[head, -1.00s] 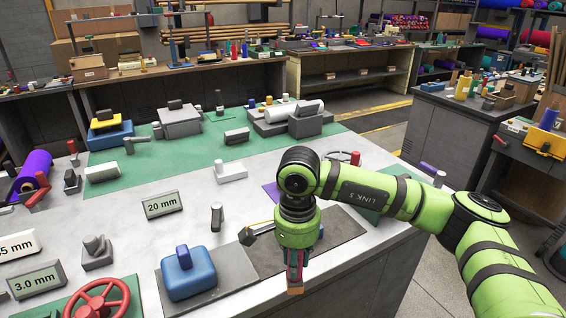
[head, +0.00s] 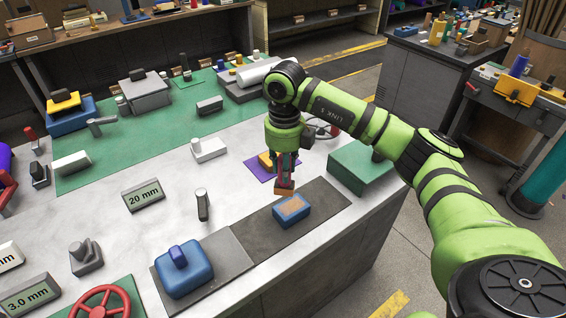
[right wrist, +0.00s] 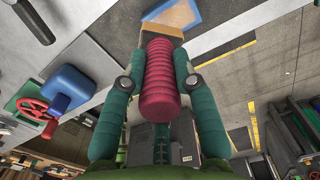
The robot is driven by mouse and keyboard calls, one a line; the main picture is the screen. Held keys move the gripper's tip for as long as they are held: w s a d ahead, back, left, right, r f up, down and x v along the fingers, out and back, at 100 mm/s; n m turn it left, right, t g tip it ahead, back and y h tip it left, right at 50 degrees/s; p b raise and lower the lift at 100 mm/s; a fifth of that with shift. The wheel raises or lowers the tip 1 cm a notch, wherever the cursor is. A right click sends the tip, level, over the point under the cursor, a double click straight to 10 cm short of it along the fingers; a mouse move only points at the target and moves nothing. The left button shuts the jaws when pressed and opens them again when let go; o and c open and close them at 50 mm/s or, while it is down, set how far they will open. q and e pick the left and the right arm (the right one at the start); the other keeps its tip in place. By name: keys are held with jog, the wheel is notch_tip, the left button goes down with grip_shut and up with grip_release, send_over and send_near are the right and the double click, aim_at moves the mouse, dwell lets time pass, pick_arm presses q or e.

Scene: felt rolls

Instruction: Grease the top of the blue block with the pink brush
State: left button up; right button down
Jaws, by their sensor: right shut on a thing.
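The blue block (head: 279,216) lies on a dark mat near the table's front edge. Its top has a tan patch with a blue rim. It also shows at the top of the right wrist view (right wrist: 208,14). My right gripper (head: 286,170) is shut on the pink brush, whose ribbed pink handle (right wrist: 160,75) stands between the fingers in the right wrist view. The brush's tan end (head: 284,190) points down, just behind the block in the head view. I cannot tell whether it touches the block. My left gripper is not in view.
A larger blue knobbed body (head: 186,272) sits on a grey plate to the left. A green box (head: 360,168) is to the right, and a purple sheet (head: 262,172) lies behind my right gripper.

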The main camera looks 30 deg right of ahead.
jog(key=shift+f+b, duration=2.1)
jog(key=shift+f, duration=0.55)
jog(key=shift+r+p, duration=0.3)
jog(key=shift+w+f, duration=0.1)
jog(key=shift+f, duration=0.1)
jog(key=shift+f+b, duration=0.45)
jog(key=shift+b, duration=0.1)
jog(key=shift+s+d+r, duration=0.1)
jog(key=shift+s+d, duration=1.25)
jog(key=shift+d, duration=0.2)
jog(key=shift+a, duration=0.1)
jog(key=shift+w+a, duration=1.3)
jog(key=shift+a, duration=0.15)
